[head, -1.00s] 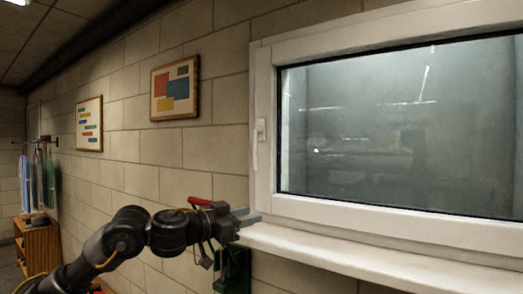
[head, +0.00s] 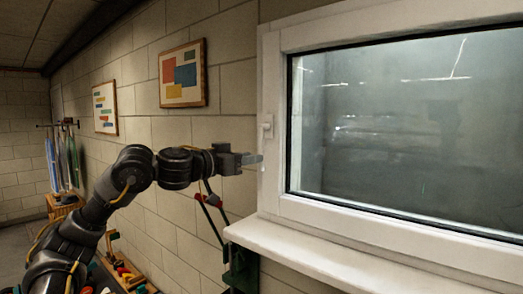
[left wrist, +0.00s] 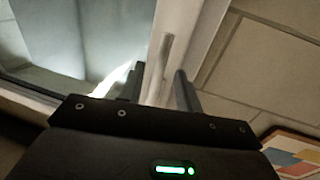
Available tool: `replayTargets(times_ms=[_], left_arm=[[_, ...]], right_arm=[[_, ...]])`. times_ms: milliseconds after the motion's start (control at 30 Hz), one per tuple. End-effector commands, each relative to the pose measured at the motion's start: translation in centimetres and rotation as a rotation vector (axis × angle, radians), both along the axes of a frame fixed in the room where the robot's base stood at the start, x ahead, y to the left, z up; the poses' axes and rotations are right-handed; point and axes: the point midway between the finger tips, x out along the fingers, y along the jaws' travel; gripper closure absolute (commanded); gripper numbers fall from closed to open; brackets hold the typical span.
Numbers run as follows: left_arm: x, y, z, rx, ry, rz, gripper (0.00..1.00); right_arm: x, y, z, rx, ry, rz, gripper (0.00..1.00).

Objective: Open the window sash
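The white window sash (head: 277,150) frames a large dark glass pane and looks closed in its frame. Its white handle (head: 267,126) is on the left side, with its lever hanging down; the lower part is mostly hidden by my gripper. My left gripper (head: 254,160) is at the lever's height, pointing right. In the left wrist view, my left gripper (left wrist: 159,88) has its fingers apart, with the handle lever (left wrist: 166,58) between or just beyond their tips. I cannot tell if they touch it. My right gripper is in no view.
A white sill (head: 340,262) juts out below the window. A dark green object (head: 241,270) stands below its left end, near a red bar. Two framed pictures (head: 183,74) hang on the block wall. A bench with coloured items (head: 124,274) is at lower left.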

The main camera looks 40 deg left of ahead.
Motion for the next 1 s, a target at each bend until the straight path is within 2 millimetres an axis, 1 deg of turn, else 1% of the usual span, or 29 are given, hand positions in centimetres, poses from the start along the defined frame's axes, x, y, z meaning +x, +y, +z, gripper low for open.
replayTargets(times_ms=[33,100,300,467,667,700,733,933,967,1000], left_arm=[[1.0,-0.2,0.4,-0.003,0.002,-0.002,0.66],[2.1,-0.3,0.3,-0.002,0.001,0.0,0.66],[4.2,-0.6,0.2,0.0,0.0,0.004,0.66],[4.8,-0.7,0.0,0.001,0.0,0.004,0.66],[4.8,-0.7,0.0,0.001,0.0,0.004,0.66],[4.8,-0.7,0.0,0.001,0.0,0.004,0.67],[4.8,-0.7,0.0,0.001,-0.001,0.004,0.71],[4.8,-0.7,0.0,0.001,-0.001,0.004,0.97],[4.8,-0.7,0.0,0.001,-0.001,0.004,1.0],[4.8,-0.7,0.0,0.001,-0.001,0.004,1.0]], right_arm=[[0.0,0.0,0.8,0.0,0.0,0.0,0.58],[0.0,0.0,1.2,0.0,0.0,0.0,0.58],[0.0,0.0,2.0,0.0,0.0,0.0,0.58],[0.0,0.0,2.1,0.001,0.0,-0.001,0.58],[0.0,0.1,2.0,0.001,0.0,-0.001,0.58],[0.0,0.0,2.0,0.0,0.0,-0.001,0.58],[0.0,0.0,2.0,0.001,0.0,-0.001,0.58],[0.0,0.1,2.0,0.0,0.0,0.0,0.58],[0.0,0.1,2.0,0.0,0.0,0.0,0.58],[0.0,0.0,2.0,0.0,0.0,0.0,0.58]])
